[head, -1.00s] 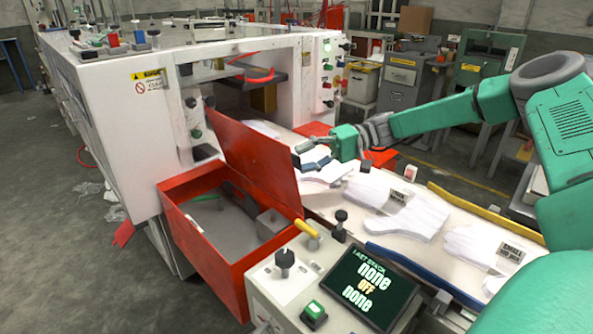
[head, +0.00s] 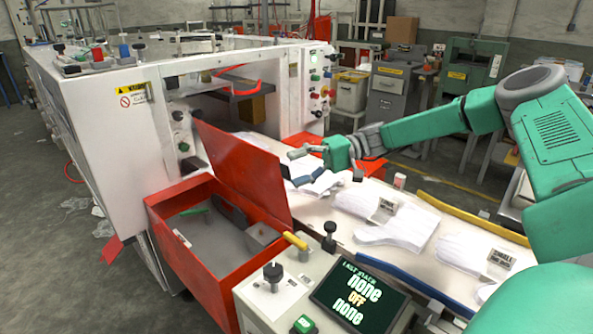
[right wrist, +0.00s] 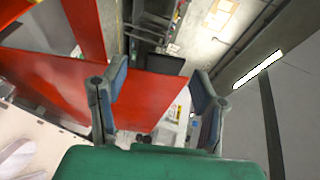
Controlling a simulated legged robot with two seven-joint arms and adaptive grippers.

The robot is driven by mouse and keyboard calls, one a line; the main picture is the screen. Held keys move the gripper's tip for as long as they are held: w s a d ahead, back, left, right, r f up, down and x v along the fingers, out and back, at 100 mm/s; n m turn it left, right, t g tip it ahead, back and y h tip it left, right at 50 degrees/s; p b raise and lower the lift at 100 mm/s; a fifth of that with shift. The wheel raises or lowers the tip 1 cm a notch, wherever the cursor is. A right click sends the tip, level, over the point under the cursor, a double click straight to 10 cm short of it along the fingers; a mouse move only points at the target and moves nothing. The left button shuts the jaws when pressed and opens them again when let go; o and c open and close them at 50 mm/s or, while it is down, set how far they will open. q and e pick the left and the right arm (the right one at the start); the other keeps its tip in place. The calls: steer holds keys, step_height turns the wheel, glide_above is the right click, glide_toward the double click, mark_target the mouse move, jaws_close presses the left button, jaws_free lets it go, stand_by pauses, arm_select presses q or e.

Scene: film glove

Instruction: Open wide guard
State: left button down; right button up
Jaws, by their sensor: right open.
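A red guard panel (head: 240,170) stands tilted up at the back edge of an open red box (head: 205,265) on the machine's near end. I cannot tell whether this panel is the wide guard. My right gripper (head: 303,166) is just right of the panel, above the white gloves, open and empty. In the right wrist view, my right gripper (right wrist: 157,85) has its two fingers spread, with a large red panel (right wrist: 150,100) behind and between them. Contact with it cannot be made out. My left gripper is not in view.
White gloves (head: 395,228) lie on the belt to the right. A control box with a screen (head: 358,297), yellow handle (head: 296,240) and black knobs stands in front. The white machine (head: 110,120) fills the left. Another red panel (head: 308,141) is beyond my gripper.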

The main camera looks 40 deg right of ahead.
steer(key=v, duration=1.1)
steer(key=shift+d, duration=0.3)
steer(key=shift+f, duration=0.1)
steer(key=shift+f, duration=0.15)
